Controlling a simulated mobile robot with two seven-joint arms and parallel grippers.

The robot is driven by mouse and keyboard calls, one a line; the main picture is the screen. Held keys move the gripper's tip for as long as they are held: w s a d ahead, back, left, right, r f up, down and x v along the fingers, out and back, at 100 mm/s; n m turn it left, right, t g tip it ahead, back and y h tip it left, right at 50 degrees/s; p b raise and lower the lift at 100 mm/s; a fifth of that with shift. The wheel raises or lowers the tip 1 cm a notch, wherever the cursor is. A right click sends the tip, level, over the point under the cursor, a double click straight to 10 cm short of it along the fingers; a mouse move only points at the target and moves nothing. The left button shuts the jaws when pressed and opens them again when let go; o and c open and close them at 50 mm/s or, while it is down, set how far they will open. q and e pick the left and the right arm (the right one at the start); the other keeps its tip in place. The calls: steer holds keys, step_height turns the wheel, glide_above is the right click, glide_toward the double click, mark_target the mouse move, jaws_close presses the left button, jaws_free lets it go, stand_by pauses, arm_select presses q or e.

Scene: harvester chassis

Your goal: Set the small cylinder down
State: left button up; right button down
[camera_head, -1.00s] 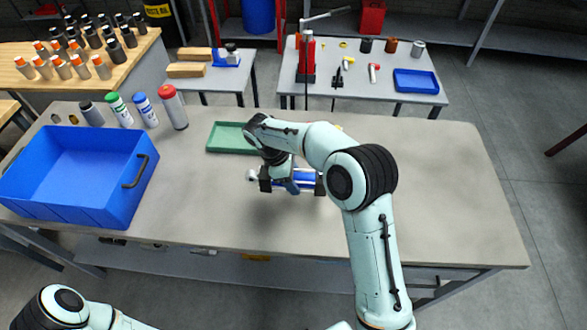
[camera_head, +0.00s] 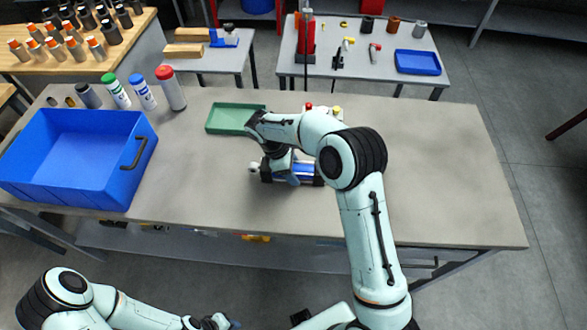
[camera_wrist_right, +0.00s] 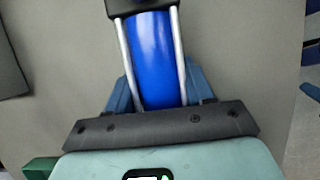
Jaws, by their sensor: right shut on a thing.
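The small cylinder (camera_head: 293,179) has a blue barrel, dark end blocks and a pale knob at its left end. It lies level over the middle of the grey table (camera_head: 420,205). My right gripper (camera_head: 290,176) is shut on it from above and hides part of it. In the right wrist view the blue barrel (camera_wrist_right: 152,60) sits between the bluish fingers, with silver rods along both sides and a black end block at the top. I cannot tell whether it touches the table. My left gripper (camera_head: 217,322) is at the bottom edge, mostly cut off.
A green tray (camera_head: 212,129) lies just behind the cylinder to the left. A blue bin (camera_head: 120,190) and several bottles (camera_head: 171,90) stand at the left. The right side of the table is clear.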

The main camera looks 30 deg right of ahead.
steer(key=shift+c, duration=2.2)
jaws_free()
steer(key=p+v, duration=0.2)
steer(key=v, duration=1)
steer(key=shift+r, duration=0.1)
arm_select(q)
steer(key=w+r, duration=0.2)
steer(key=shift+w+r, duration=0.25)
steer(key=shift+r, duration=0.05)
